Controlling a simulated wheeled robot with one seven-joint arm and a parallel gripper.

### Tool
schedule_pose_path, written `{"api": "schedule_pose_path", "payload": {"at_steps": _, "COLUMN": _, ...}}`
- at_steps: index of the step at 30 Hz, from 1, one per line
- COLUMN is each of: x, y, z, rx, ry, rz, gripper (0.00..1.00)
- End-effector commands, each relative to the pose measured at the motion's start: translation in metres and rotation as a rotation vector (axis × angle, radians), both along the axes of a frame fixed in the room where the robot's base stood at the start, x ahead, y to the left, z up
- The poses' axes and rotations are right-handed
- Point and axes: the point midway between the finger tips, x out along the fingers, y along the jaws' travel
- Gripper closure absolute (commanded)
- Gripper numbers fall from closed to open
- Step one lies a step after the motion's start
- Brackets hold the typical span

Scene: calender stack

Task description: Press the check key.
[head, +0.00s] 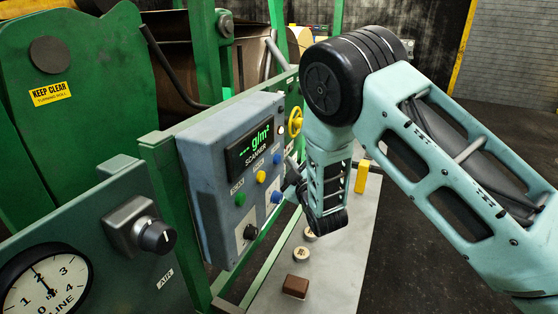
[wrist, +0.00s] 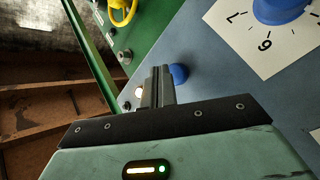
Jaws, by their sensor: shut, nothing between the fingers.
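The blue-grey scanner box (head: 215,180) faces me, with a green display reading "--- g/m²" and "SCANNER". Its face carries a green key (head: 240,198), a yellow key (head: 261,176) and a blue key (head: 277,159). The small labels are too blurred to tell which is the check key. My gripper (head: 290,187) is shut and empty at the box's right edge. In the wrist view its fingers (wrist: 158,86) point at the panel, with the blue key (wrist: 179,74) just right of the tips. A small gap or contact cannot be told.
A blue knob (head: 277,196) on a white dial and a black knob (head: 251,231) sit low on the box. A pale round button (wrist: 139,91) is left of my fingers. A yellow handwheel (head: 295,122) stands behind. A gauge (head: 46,281) is at front left.

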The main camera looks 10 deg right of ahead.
Motion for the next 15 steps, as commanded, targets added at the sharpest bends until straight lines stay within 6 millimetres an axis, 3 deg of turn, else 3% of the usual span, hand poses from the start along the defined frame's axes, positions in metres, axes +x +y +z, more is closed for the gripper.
{"api": "schedule_pose_path", "payload": {"at_steps": 15, "x": 0.0048, "y": 0.0070, "z": 0.0001, "rx": 0.000, "ry": 0.000, "rz": 0.000, "gripper": 1.00}}
